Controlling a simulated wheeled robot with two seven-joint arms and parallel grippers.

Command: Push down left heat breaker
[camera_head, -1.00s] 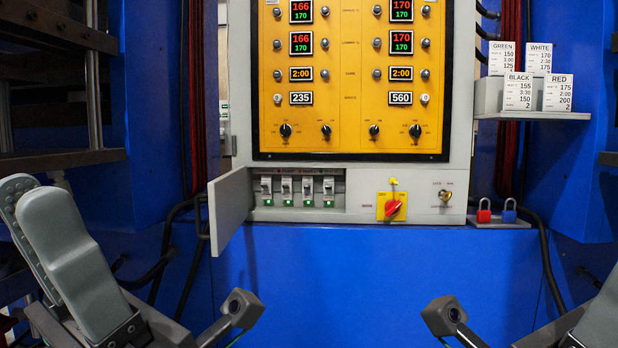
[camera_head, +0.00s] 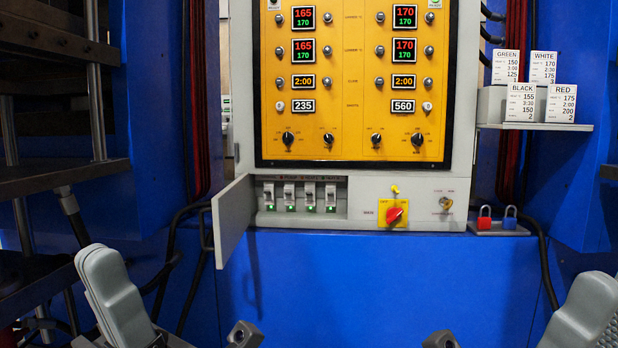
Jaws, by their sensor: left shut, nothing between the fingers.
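Several small white breakers with green marks at their lower ends stand in a row in an open recess below the yellow panel. The tiny labels above them are hard to read; the third from the left (camera_head: 310,196) appears to be the left heat breaker. The breakers look alike, and their lever positions are too small to tell surely. My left gripper (camera_head: 98,262) is shut and empty at the lower left, well apart from the breakers. My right gripper (camera_head: 592,292) is at the lower right edge, partly cut off; its finger gap cannot be made out.
The grey cover door (camera_head: 234,220) hangs open at the recess's left side. A red rotary switch (camera_head: 394,214) and a key switch (camera_head: 445,203) are to the right. Red and blue padlocks (camera_head: 485,218) sit on a small ledge. Blue wall below is clear.

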